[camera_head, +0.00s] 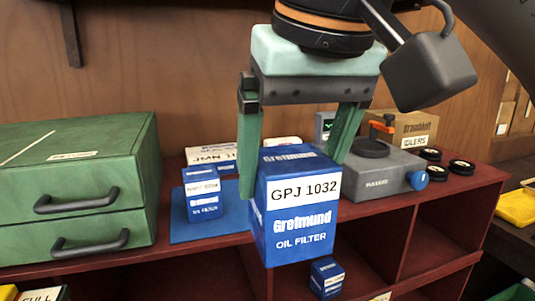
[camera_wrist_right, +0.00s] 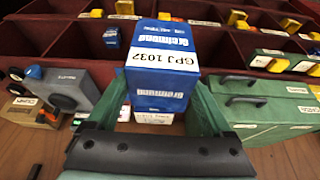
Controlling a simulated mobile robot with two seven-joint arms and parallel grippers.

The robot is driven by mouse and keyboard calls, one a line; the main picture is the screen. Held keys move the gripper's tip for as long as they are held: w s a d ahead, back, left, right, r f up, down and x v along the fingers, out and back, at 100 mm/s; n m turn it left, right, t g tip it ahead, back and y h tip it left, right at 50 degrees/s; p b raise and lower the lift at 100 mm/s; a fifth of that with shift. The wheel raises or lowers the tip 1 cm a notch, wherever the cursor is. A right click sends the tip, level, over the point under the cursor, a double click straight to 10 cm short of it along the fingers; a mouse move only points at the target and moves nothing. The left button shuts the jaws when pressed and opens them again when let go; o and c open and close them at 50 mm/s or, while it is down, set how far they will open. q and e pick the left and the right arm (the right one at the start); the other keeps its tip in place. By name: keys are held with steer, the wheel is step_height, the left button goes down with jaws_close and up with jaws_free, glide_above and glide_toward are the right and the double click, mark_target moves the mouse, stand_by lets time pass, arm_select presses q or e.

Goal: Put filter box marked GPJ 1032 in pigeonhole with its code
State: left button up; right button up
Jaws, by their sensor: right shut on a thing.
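The blue filter box marked GPJ 1032 (camera_head: 292,222) is held upright, slightly turned, above the front of the rack top. My right gripper (camera_head: 293,172) is shut on it from above, one green finger on each side. In the right wrist view the same box (camera_wrist_right: 160,60) sits between the fingers (camera_wrist_right: 163,92), its label readable. The dark red pigeonhole rack (camera_head: 480,187) has open compartments below and in front of the box. It also shows in the right wrist view (camera_wrist_right: 75,38). The pigeonhole codes are too small or cut off to read. My left gripper is not in view.
A green drawer cabinet (camera_head: 140,185) stands left on the rack top. Blue filter boxes (camera_head: 203,197) stand on a blue mat (camera_head: 180,232). A grey device (camera_head: 385,180) and black discs (camera_head: 462,166) are at right. A small blue box (camera_head: 326,278) sits in a compartment.

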steer(key=shift+s, duration=0.2)
steer(key=shift+d, duration=0.1)
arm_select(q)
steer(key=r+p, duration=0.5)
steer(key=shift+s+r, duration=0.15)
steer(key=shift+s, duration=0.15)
arm_select(e)
steer(key=w+d+f+m, duration=0.1)
steer(key=w+d+f, duration=0.4)
steer(key=d+f, duration=0.3)
steer(key=w+d+f+m+h, duration=0.1)
steer(key=w+d+f+m, duration=0.1)
steer(key=w+d+f, duration=0.4)
steer(key=d+f, duration=0.3)
steer(key=shift+w+d+f, duration=0.2)
steer(key=shift+w+f, duration=0.1)
